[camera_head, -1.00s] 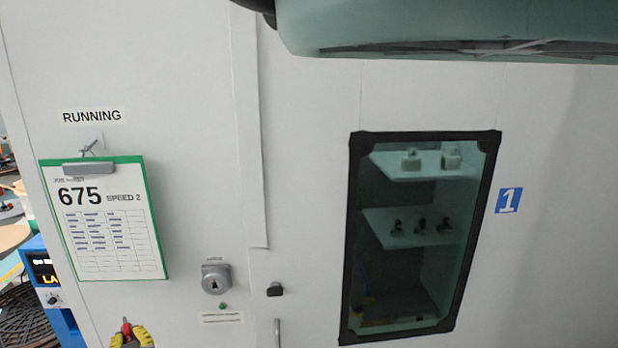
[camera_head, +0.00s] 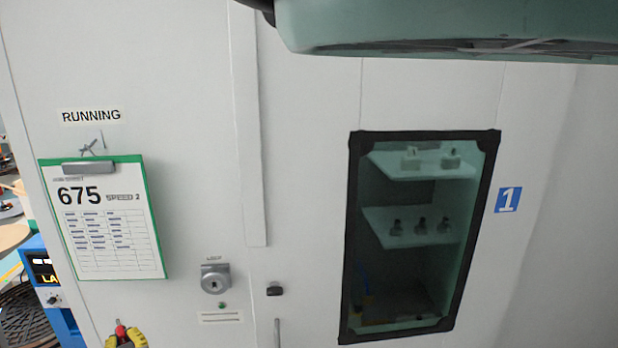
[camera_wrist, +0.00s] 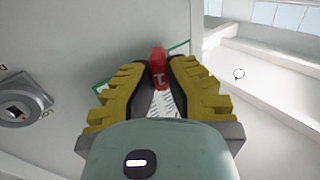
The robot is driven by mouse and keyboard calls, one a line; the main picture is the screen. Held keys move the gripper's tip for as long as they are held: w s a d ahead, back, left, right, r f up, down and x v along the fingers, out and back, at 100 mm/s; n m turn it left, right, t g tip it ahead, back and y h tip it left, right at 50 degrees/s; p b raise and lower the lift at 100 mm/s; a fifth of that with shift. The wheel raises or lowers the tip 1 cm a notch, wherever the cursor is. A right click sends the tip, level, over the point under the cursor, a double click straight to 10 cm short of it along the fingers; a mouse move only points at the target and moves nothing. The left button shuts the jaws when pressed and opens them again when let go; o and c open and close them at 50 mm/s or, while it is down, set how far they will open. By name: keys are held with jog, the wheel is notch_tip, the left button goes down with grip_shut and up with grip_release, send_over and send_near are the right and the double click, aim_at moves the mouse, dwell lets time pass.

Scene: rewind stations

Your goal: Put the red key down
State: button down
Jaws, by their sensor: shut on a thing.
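The red key (camera_wrist: 158,68) is held between the yellow ribbed fingers of my gripper (camera_wrist: 160,85) in the wrist view. A pale "1" shows on its face. In the head view my gripper (camera_head: 125,340) shows at the bottom left edge, with the red key (camera_head: 120,329) poking up between its fingers. The round metal key lock (camera_head: 214,279) is on the white panel, to the right of my gripper. It also shows at the left in the wrist view (camera_wrist: 22,110), apart from the key.
A green clipboard (camera_head: 150,215) reading 675 hangs on the panel above my gripper. A dark-framed window (camera_head: 352,240) with shelves is at the right. A small black latch (camera_head: 274,289) and a handle (camera_head: 277,332) are right of the lock.

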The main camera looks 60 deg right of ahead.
jog(key=shift+w+a+y, duration=0.2)
jog(key=shift+a+y, duration=0.1)
jog(key=shift+a, duration=0.2)
jog(key=shift+w+a+r+n+y, duration=0.1)
jog(key=shift+w+a+n+y, duration=0.1)
jog(key=shift+a+n+y, duration=0.3)
jog(key=shift+w+a, duration=0.1)
jog(key=shift+a, duration=0.2)
jog(key=s+a+r+n+y, duration=0.1)
jog(key=a+r+n+y, duration=0.35)
jog(key=a, duration=1.05)
jog(key=s+a+r+m, duration=0.1)
jog(key=s+r, duration=0.2)
jog(key=r, duration=0.3)
jog(key=s+a+r+m+h, duration=0.1)
jog(key=s+r, duration=0.2)
jog(key=r, duration=0.4)
jog(key=shift+a+r+t, duration=0.2)
jog(key=shift+r+t, duration=0.1)
